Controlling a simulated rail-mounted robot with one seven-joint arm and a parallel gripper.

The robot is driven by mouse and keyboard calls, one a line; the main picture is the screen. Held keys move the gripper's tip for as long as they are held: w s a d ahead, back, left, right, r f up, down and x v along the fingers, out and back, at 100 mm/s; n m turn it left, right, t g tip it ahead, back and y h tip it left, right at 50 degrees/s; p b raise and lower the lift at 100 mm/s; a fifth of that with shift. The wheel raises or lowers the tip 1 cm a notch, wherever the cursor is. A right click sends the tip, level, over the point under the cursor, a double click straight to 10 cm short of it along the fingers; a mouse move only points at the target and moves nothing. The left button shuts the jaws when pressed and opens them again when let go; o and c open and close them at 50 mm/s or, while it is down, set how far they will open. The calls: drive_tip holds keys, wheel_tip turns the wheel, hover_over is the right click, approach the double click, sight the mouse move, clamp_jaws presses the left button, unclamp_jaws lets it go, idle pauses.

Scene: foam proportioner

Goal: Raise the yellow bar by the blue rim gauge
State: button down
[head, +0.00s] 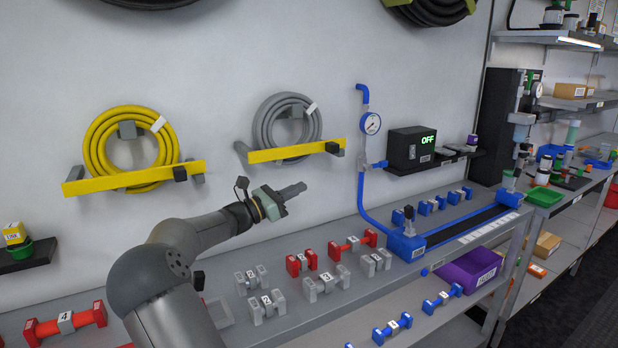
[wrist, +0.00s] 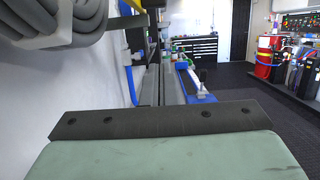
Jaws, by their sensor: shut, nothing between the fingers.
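The yellow bar (head: 292,151) near the gauge is mounted on the wall in front of a coiled grey hose (head: 268,125), with a dark knob at its right end. It slopes slightly up to the right. The blue rim gauge (head: 371,123) stands to its right on a blue pipe. A second yellow bar (head: 130,179) crosses a yellow hose farther left. My gripper (head: 302,187) is shut and empty, below the bar and apart from it, pointing right. In the wrist view my gripper (wrist: 158,118) fills the bottom, and the grey hose (wrist: 50,22) shows at upper left.
Below my gripper a grey bench holds red and grey numbered dumbbell-shaped parts (head: 348,245). A blue-ended trough (head: 408,248) lies to the right. A black box reading OFF (head: 411,147) sits on a wall shelf. The wall between the hoses is clear.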

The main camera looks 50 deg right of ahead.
sight(304, 151)
drive_tip(key=s+d+r+p, duration=0.1)
drive_tip(key=s+d+r, duration=0.1)
drive_tip(key=d+r, duration=0.4)
drive_tip(key=shift+p+x, duration=0.3)
drive_tip(key=shift+x, duration=0.85)
drive_tip(key=shift+f, duration=0.1)
